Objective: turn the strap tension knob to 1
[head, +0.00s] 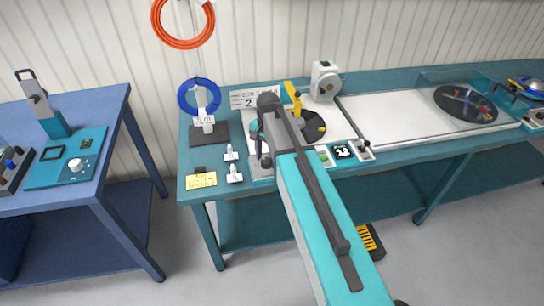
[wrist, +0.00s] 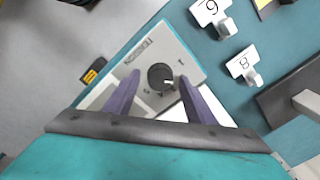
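A dark round knob (wrist: 160,76) with a small white pointer sits on a light grey panel (wrist: 175,38) lettered TENSION in the wrist view. A digit 1 shows up and right of the knob. Other small marks lie below it, too small to read surely. The pointer is toward the lower right in the picture, not at the 1. My gripper (wrist: 159,79) is open, its two purple fingers on either side of the knob with gaps showing. I cannot tell their height above the panel. In the head view my arm hides the knob and most of the gripper.
Another knob (head: 77,165) is on the left table.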

